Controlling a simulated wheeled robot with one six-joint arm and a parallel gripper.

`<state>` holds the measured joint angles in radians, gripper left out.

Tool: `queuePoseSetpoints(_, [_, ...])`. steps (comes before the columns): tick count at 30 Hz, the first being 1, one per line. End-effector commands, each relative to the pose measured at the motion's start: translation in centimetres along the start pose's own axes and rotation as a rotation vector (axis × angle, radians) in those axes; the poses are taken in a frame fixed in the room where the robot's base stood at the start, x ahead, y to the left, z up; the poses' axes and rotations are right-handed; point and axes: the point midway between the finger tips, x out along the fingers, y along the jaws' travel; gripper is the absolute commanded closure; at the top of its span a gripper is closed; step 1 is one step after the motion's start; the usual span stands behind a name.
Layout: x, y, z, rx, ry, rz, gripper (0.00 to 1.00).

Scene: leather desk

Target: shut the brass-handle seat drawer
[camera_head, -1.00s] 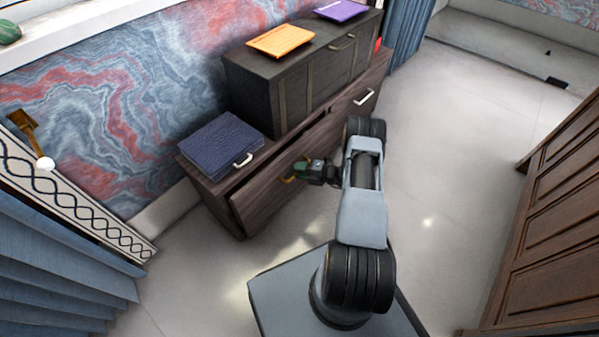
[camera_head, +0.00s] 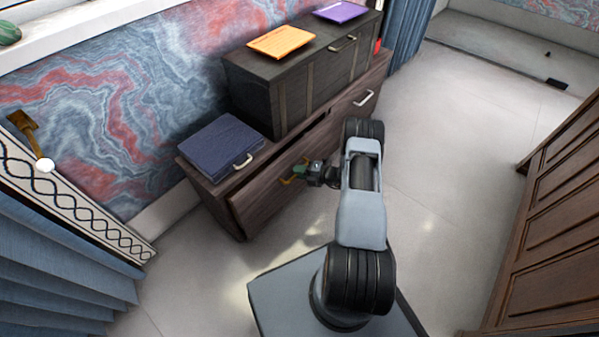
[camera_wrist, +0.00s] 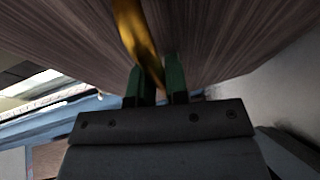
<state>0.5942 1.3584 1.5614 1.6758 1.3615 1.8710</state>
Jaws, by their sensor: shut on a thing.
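The brass-handle drawer (camera_head: 262,198) is in the low dark-wood bench, at its near left end. It stands a little out of the bench, with a dark gap along its top edge. Its brass handle (camera_head: 287,181) is at the drawer front; in the wrist view the handle (camera_wrist: 134,35) runs down between the green fingers. My gripper (camera_head: 301,170) is at the drawer front, and in the wrist view its fingers (camera_wrist: 157,82) are shut on the handle. The fingers hide part of the handle.
A blue case (camera_head: 221,146) lies on the bench top above the drawer. A dark chest (camera_head: 295,85) stands beside it, with an orange item (camera_head: 281,42) and a purple item (camera_head: 340,11) on top. A second drawer has a pale handle (camera_head: 365,98).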

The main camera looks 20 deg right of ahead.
Motion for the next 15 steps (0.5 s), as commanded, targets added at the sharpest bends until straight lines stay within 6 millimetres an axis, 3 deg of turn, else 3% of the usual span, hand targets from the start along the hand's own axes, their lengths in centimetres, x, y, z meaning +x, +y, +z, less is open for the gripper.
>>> queuePoseSetpoints(8, [0.3, 0.0, 0.1, -0.001, 0.001, 0.000, 1.00])
queuePoseSetpoints(15, [2.6, 0.2, 1.1, -0.003, 0.002, -0.002, 1.00])
